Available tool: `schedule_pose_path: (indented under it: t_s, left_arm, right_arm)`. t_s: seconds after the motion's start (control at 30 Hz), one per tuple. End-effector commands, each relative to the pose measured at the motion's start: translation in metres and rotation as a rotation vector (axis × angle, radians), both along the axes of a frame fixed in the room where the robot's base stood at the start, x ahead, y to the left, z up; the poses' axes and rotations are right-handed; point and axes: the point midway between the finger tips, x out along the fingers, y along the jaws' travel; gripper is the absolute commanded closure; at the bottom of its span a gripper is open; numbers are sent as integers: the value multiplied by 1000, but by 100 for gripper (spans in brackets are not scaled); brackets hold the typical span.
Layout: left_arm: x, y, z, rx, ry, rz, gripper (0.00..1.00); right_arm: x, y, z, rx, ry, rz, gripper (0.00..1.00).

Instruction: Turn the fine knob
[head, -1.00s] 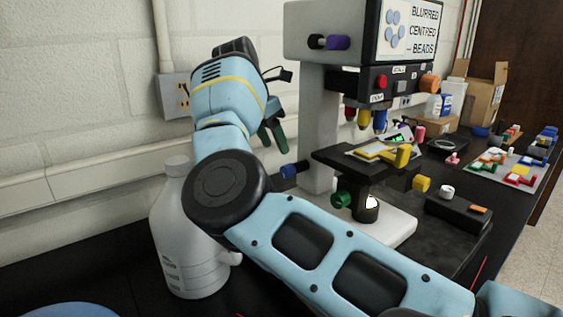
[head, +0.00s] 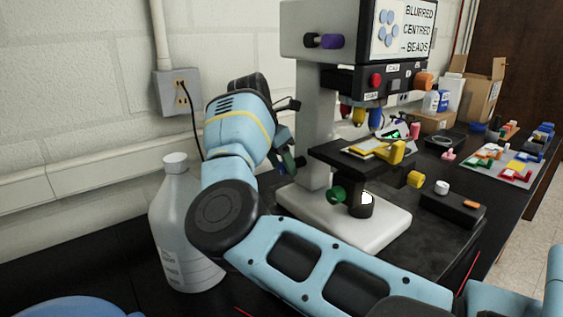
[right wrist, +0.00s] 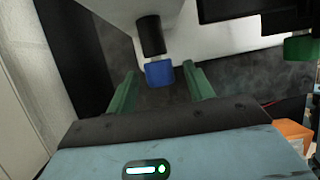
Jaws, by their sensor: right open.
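The microscope (head: 318,120) stands on the dark bench with several coloured knobs. A blue knob (right wrist: 160,72) on a black shaft sits between the two green fingers of my right gripper (right wrist: 159,80) in the right wrist view. The fingers are open, one on each side, with visible gaps to it. In the head view my right gripper (head: 288,160) is beside the column's left side, and its own wrist partly hides the fingers. A green knob (head: 336,194) is lower under the stage, and a purple knob (head: 332,41) is high up. I cannot read which is the fine knob. My left gripper is out of view.
A white bottle (head: 184,235) stands close to my right arm's elbow. A wall socket (head: 178,92) with a cable is behind. A black box (head: 452,208) lies right of the microscope base, and a tray of coloured parts (head: 500,165) is farther right.

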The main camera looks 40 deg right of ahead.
Motion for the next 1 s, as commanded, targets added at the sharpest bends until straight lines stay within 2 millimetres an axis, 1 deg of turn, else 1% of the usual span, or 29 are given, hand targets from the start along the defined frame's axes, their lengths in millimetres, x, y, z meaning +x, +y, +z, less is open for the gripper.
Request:
schedule_pose_path:
  t_s: [0.07, 0.17, 0.4, 0.57, 0.8, 1.0]
  left_arm:
    - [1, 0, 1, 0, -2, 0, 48]
    - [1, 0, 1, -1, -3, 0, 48]
    - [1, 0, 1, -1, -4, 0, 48]
    - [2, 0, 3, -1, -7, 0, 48]
    - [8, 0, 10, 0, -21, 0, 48]
    - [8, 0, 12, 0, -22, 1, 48]
  right_arm:
    - [0, 0, 0, 0, 0, 0, 48]
    - [0, 0, 0, 0, 0, 0, 60]
    - [0, 0, 0, 0, 0, 0, 91]
    - [0, 0, 1, -1, -19, -1, 92]
    - [-3, 1, 2, -14, -145, 0, 92]
    - [-4, 1, 1, -24, -225, -1, 92]
